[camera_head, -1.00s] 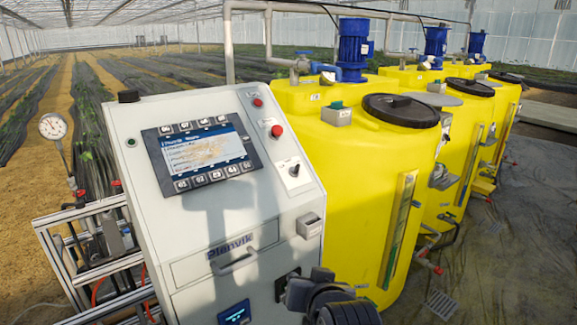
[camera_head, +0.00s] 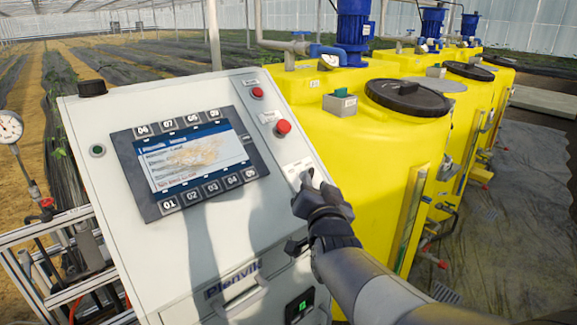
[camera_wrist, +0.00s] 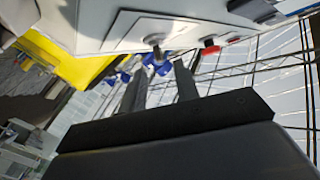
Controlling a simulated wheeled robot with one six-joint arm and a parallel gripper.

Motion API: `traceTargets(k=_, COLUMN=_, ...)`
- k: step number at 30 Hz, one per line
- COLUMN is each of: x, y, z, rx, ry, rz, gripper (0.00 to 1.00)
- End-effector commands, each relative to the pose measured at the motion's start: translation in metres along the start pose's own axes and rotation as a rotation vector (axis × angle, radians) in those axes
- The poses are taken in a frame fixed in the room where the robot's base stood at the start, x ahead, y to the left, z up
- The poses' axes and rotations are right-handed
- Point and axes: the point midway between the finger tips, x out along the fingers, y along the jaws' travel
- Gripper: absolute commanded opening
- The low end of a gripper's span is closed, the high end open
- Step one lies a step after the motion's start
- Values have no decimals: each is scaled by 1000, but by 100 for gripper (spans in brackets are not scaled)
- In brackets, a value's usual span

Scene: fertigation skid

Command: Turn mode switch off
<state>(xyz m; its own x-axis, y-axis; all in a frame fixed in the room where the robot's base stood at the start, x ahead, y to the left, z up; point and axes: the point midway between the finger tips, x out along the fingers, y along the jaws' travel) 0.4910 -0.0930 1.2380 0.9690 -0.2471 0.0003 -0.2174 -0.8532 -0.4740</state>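The mode switch (camera_wrist: 157,52) is a small knob on a pale plate on the white control cabinet. In the wrist view it stands at the mouth of my gripper (camera_wrist: 159,66), roughly in line with the gap between the fingers. The two dark fingers are apart, with nothing clearly held between them. In the head view my gripper (camera_head: 309,187) is at the cabinet's right side, in front of the switch plate (camera_head: 297,167), and partly hides the knob. I cannot tell whether a finger touches the knob or which way it points.
Red buttons (camera_head: 283,127) (camera_head: 257,92) sit above the switch. A display with keys (camera_head: 190,160) is to its left. Yellow tanks (camera_head: 395,135) with blue motors (camera_head: 353,25) stand close on the right. A drawer handle (camera_head: 240,298) is below.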

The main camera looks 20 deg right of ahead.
Motion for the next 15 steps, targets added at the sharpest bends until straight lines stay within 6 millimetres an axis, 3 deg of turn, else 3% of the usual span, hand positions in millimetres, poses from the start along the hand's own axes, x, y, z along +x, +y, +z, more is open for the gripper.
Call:
traceTargets(k=9, x=43, y=0, z=-1, rx=0, ry=-2, rz=1, gripper=30)
traceTargets(k=15, x=60, y=0, z=0, rx=0, ry=-2, rz=1, gripper=30)
